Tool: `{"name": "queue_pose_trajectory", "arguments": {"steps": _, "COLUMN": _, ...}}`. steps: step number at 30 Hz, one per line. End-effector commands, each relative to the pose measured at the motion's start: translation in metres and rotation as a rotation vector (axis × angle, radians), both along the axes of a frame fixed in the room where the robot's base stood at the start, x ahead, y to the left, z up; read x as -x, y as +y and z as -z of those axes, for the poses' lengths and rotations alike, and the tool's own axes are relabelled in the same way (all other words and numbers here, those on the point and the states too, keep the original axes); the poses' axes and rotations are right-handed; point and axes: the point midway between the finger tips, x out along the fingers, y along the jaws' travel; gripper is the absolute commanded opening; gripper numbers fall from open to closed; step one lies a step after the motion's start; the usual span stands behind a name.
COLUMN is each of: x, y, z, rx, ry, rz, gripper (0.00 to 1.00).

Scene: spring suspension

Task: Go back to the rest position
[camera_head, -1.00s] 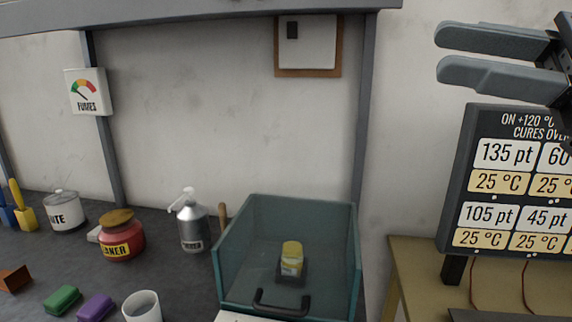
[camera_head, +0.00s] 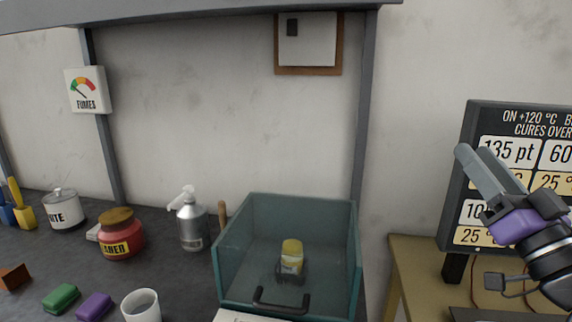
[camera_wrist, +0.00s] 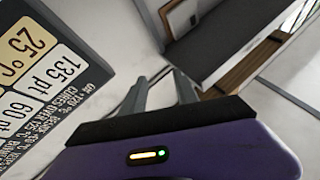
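My gripper (camera_head: 474,150) is at the right of the head view, in front of the dark sign with temperature labels. Its two grey fingers point up and to the left. The wrist view shows the fingers (camera_wrist: 160,85) apart with nothing between them, so it is open and empty. The purple gripper body fills the bottom of that view. No object is touching the fingers.
The sign (camera_head: 515,113) stands behind my gripper, above a yellowish table (camera_head: 412,262). A glass box (camera_head: 238,272) holds a yellow-topped jar (camera_head: 292,257). A red jar (camera_head: 121,236), metal pump bottle (camera_head: 192,226) and white cup (camera_head: 142,306) stand left, well away from my arm.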

Motion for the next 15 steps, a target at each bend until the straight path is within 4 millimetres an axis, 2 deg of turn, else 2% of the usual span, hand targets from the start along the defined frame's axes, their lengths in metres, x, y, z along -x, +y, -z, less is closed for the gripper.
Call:
{"name": "queue_pose_trajectory", "arguments": {"steps": 1, "x": 0.004, "y": -0.002, "z": 0.026, "rx": -0.027, "ry": 0.024, "rz": 0.034, "gripper": 0.36}}
{"name": "queue_pose_trajectory", "arguments": {"steps": 6, "x": 0.028, "y": -0.01, "z": 0.096, "rx": -0.086, "ry": 0.077, "rz": 0.154, "gripper": 0.36}}
{"name": "queue_pose_trajectory", "arguments": {"steps": 11, "x": 0.062, "y": -0.009, "z": 0.155, "rx": -0.101, "ry": 0.123, "rz": 0.244, "gripper": 0.36}}
{"name": "queue_pose_trajectory", "arguments": {"steps": 15, "x": 0.098, "y": -0.002, "z": 0.199, "rx": -0.088, "ry": 0.165, "rz": 0.305, "gripper": 0.36}}
